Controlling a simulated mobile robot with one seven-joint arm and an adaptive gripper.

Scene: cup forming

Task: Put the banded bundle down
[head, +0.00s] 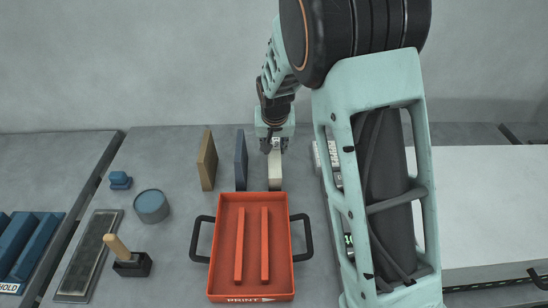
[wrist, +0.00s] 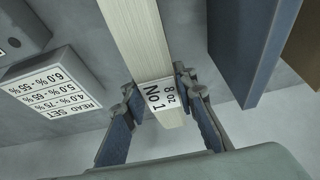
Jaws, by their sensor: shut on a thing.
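The banded bundle (head: 275,172) is a pale cream block, held upright at the far end of the red tray (head: 214,250). My gripper (head: 274,145) is above it with its fingers shut on its upper part. In the wrist view the bundle (wrist: 138,35) runs away from my gripper (wrist: 160,92). The red tray has two long ribs, black side handles and a "PRINT" arrow label. I cannot tell whether the bundle's lower end touches the table.
A dark blue slab (head: 241,160) and a tan slab (head: 207,160) stand left of the bundle. A printed reading card (wrist: 50,88) is on its other side. A blue round pot (head: 152,207), a wooden-handled tool (head: 118,246) and a shallow grey tray (head: 88,258) are left of the red tray.

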